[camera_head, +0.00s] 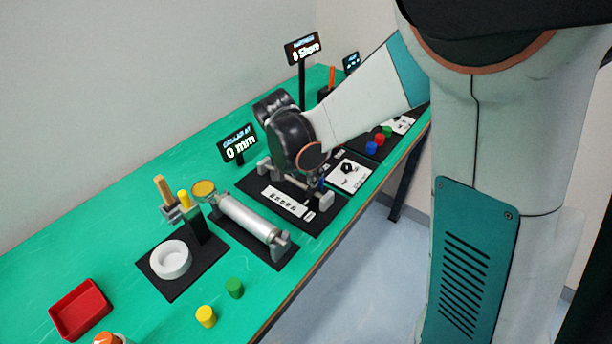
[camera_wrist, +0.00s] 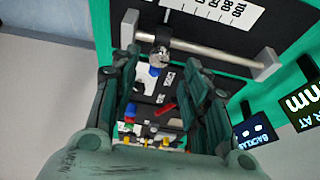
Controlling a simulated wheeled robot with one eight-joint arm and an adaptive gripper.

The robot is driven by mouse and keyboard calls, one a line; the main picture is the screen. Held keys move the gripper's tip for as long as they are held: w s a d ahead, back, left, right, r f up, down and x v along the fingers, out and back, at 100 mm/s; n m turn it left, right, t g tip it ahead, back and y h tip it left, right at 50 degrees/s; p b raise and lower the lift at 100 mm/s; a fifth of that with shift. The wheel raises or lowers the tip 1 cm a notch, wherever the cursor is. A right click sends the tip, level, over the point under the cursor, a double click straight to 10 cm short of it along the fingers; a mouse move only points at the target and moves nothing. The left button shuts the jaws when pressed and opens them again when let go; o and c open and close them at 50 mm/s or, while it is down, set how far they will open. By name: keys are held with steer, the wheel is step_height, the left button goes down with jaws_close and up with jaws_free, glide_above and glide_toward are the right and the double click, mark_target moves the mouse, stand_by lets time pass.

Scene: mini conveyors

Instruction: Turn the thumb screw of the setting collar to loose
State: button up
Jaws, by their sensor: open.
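The setting collar (camera_wrist: 163,36) is a small dark ring on a grey rod (camera_wrist: 215,52) in the wrist view, near the rod's left end. A small knurled silvery piece, apparently the thumb screw (camera_wrist: 159,57), sticks out from it toward my gripper. A small blue part shows just below; I cannot tell what it belongs to. My gripper (camera_wrist: 163,80) is open, its two dark fingers on either side below the collar, with nothing visible held. In the head view my arm's end covers most of the rod and collar.
A printed scale (camera_head: 283,201) lies beside the rod. The collar display (camera_head: 237,146) reads 0 mm. A roller (camera_head: 249,217), a white ring (camera_head: 171,260), a red tray (camera_head: 80,309), and yellow (camera_head: 206,317) and green (camera_head: 235,288) cylinders stand nearer. Coloured buttons (camera_head: 379,140) stand beyond.

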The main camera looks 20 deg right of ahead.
steer(key=shift+b+x, duration=0.5)
steer(key=shift+x, duration=1.5)
steer(key=shift+c, duration=0.2)
jaws_close()
